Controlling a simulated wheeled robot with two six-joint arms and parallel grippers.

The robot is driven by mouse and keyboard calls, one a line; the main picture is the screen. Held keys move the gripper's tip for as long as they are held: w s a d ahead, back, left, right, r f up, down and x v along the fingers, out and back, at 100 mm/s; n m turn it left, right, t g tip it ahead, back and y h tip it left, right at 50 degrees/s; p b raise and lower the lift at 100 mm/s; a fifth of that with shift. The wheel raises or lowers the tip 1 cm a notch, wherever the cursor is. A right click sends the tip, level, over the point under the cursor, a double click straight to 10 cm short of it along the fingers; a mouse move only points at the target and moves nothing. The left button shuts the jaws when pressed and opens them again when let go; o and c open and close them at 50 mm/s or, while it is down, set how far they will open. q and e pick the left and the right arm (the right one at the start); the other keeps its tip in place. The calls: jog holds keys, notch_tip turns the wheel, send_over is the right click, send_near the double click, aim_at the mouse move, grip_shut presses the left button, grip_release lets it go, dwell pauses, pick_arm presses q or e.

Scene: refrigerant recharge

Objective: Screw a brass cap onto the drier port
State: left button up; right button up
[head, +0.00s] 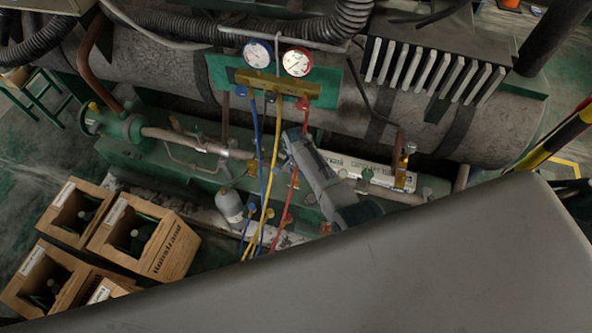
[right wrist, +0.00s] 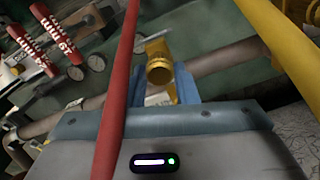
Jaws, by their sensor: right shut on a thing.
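My right gripper (right wrist: 160,85) is shut on a round brass cap (right wrist: 159,73), which shows between its blue-grey fingers in the right wrist view. A brass fitting (right wrist: 155,47) lies just behind the cap, in front of a brownish pipe (right wrist: 215,60). I cannot tell whether cap and fitting touch, and I cannot make out the drier port for certain. In the head view my right gripper (head: 287,143) reaches up to the pipe line beside the hoses; the cap is too small to tell there. My left gripper is not in view.
A red hose (right wrist: 118,90) crosses close in front of the right wrist camera; a yellow hose (right wrist: 290,40) passes at right. Blue, yellow and red hoses hang from the gauge manifold (head: 270,85). A grey cylinder (head: 230,206) stands left of them. Wooden crates (head: 160,250) stand at lower left.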

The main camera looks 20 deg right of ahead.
jog(key=shift+s+m, duration=0.1)
jog(key=shift+m, duration=1.7)
jog(key=shift+m+p, duration=0.35)
jog(key=shift+m, duration=0.85)
jog(key=o, duration=1)
jog(key=shift+f, duration=0.1)
jog(key=shift+r+p, duration=2.3)
jog(key=shift+r, duration=0.05)
